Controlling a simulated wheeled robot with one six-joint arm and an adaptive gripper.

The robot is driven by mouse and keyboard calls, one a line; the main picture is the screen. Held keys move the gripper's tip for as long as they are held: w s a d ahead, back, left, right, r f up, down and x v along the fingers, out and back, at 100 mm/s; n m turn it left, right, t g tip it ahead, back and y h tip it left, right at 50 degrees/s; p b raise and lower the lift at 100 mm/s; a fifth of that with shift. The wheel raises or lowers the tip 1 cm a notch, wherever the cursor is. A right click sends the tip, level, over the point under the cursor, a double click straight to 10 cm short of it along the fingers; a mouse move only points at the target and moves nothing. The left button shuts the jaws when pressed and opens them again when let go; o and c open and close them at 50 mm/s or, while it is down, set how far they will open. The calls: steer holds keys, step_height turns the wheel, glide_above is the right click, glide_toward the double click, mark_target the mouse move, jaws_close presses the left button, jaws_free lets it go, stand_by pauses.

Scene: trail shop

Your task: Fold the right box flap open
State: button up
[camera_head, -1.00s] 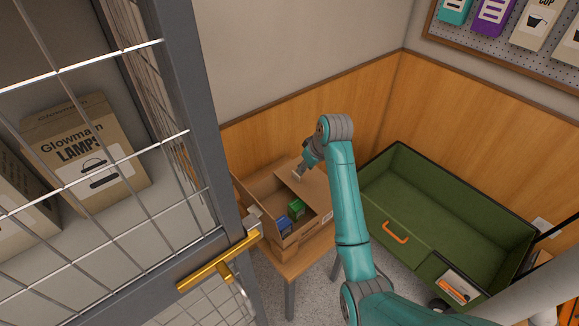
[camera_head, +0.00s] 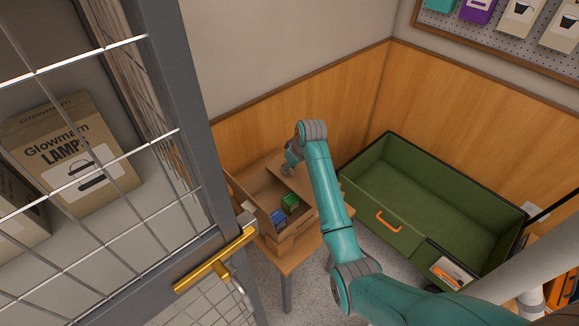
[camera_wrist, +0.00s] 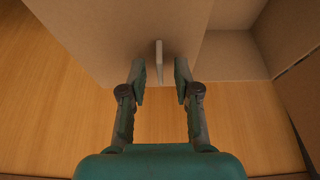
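The brown cardboard box (camera_head: 250,196) stands open on a small wooden table in the head view. Its right flap (camera_head: 284,177) lies over the far right part of the opening, and it fills the upper left of the wrist view (camera_wrist: 110,35). A thin pale tab (camera_wrist: 159,60) stands up from the flap. My gripper (camera_head: 289,170) is at the flap in the head view. In the wrist view my gripper (camera_wrist: 160,78) is open and empty, its two fingers apart, with the tab between and just beyond the tips. Contact is not visible.
A green carton (camera_head: 290,202) and a blue carton (camera_head: 278,217) are in the box. A large green drawer (camera_head: 405,215) with an orange handle is to the right. A wire-mesh door (camera_head: 185,130) with a brass handle (camera_head: 215,262) is close on the left. Wood panelling (camera_head: 350,115) is behind.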

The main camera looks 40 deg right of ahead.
steer(key=shift+f, duration=0.15)
steer(key=shift+c, duration=0.2)
jaws_close()
steer(key=shift+w, duration=0.15)
